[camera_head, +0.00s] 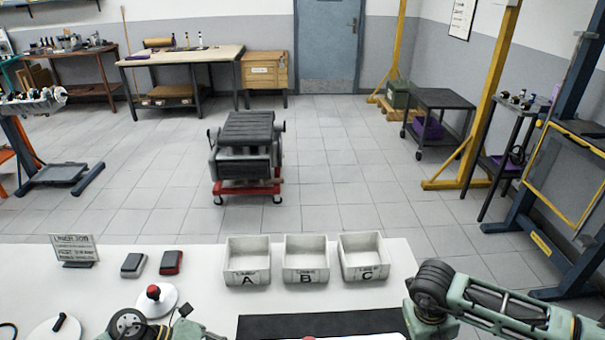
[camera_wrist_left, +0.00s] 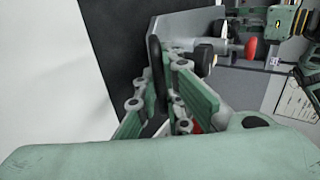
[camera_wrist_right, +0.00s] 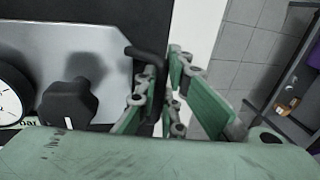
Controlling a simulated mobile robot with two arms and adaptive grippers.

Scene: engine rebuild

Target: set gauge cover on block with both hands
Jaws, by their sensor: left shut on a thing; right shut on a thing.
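The gauge cover is a grey metal plate (camera_wrist_right: 105,62) with a black knob (camera_wrist_right: 67,103) and a white dial (camera_wrist_right: 10,100). In the right wrist view my right gripper (camera_wrist_right: 160,72) is shut on the black handle (camera_wrist_right: 147,55) at its end. In the left wrist view my left gripper (camera_wrist_left: 167,80) is shut on the other black handle (camera_wrist_left: 155,65), beside the tilted-looking plate (camera_wrist_left: 182,32). Both grippers are below the head view. A grey engine block (camera_head: 246,158) is on a red wheeled stand; I cannot tell whether it is the task's block.
A black mat (camera_head: 270,326) lies on the white bench (camera_head: 205,262). Labelled bins A (camera_head: 247,277), B (camera_head: 306,276) and C (camera_head: 367,273) stand behind it. Left are two small boxes (camera_head: 133,265) (camera_head: 172,262), a sign (camera_head: 76,249) and a red-knobbed white disc (camera_head: 168,299).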

